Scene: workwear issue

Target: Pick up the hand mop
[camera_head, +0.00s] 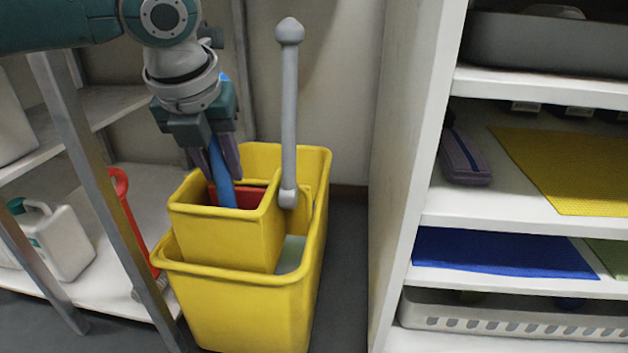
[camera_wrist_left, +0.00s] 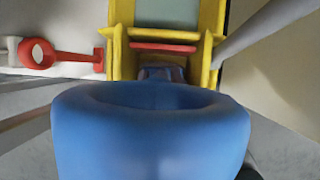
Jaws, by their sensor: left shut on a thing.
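The hand mop (camera_head: 221,172) shows as a blue handle that runs down into the upper yellow wringer section of the mop bucket (camera_head: 240,310). Its lower end is hidden inside the wringer. My left gripper (camera_head: 219,165) is shut on the blue handle, just above the wringer opening. In the left wrist view the blue handle (camera_wrist_left: 150,135) fills the lower middle, close to the camera, with the yellow bucket (camera_wrist_left: 118,40) behind it. My right gripper is not in view.
A grey lever (camera_head: 289,110) stands up from the bucket's right side. A white shelf unit (camera_head: 400,180) stands at the right. At the left, a metal-legged shelf holds a white jug (camera_head: 55,240) and a red-handled tool (camera_head: 135,220). Some floor (camera_head: 345,260) is clear right of the bucket.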

